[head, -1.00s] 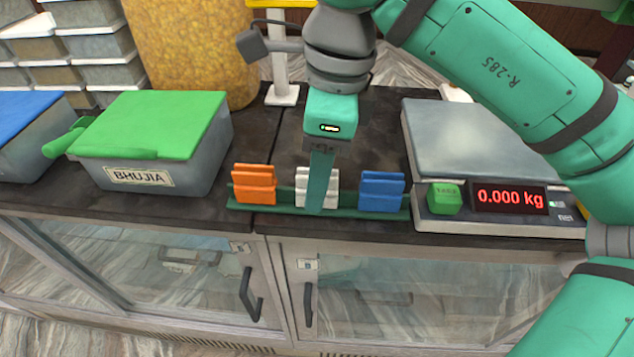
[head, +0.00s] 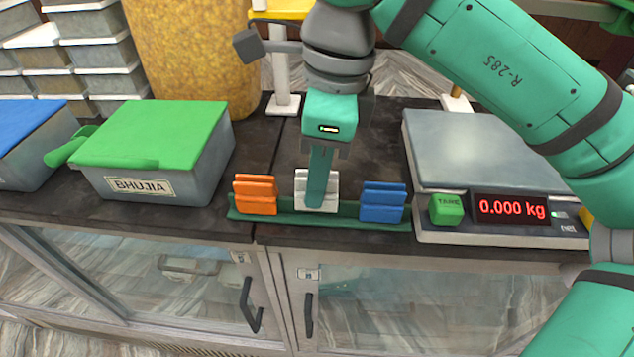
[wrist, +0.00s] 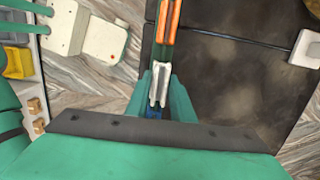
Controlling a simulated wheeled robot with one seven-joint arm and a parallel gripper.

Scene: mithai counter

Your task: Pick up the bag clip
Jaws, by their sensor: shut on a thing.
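The white bag clip (head: 331,190) is at the middle of a green rail (head: 287,217), between an orange clip (head: 255,195) on the left and a blue clip (head: 383,203) on the right. My gripper (head: 316,203) points down, shut on the white clip; one finger hides part of it in the head view. The wrist view shows the white clip (wrist: 159,82) between the two teal fingers, with the orange clip (wrist: 169,20) beyond and a bit of blue below. The white clip appears slightly raised from the rail; the exact gap is hard to tell.
A scale (head: 465,150) reading 0.000 kg, with a green tare button (head: 446,209), stands close on the right. A green-lidded BHUJIA box (head: 150,135) stands on the left. Dark counter (head: 275,150) is bare behind the rail. Glass-fronted cabinets are below.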

